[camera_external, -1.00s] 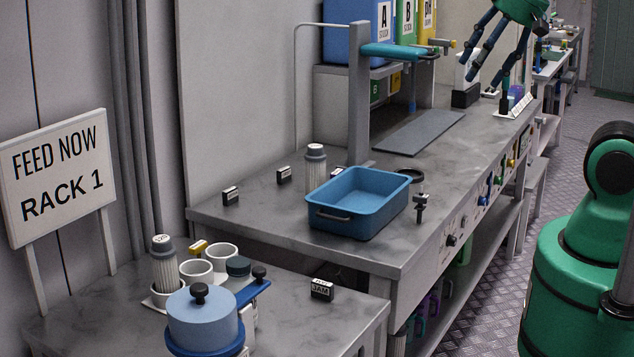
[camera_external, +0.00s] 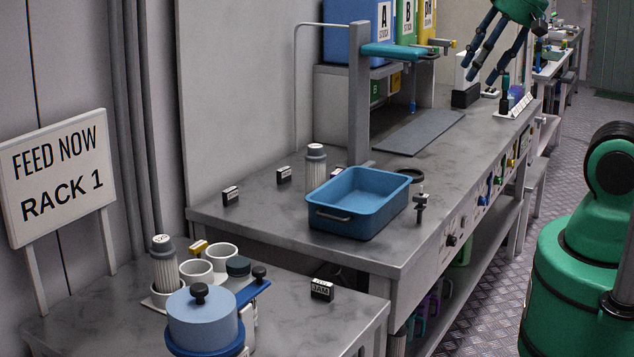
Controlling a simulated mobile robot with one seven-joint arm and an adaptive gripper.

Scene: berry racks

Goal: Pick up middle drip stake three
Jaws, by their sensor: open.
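My gripper (camera_external: 482,78) hangs at the top right, above the far end of the long grey bench, with its dark fingers pointing down. It is open and nothing shows between the fingers. Below and to the right of it, a white labelled holder (camera_external: 513,113) stands near the bench's front edge. Small dark blue and purple upright items (camera_external: 516,93) stand at this holder, partly behind the fingers. They are too small to tell which is the middle drip stake three. The gripper appears apart from them.
A blue tub (camera_external: 345,222) stands on the near part of the bench (camera_external: 270,215). A grey post with a teal arm (camera_external: 390,51) rises behind it. A dark flat mat (camera_external: 420,132) lies mid-bench. Lidded vessels and cups (camera_external: 203,318) stand on the lower front table.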

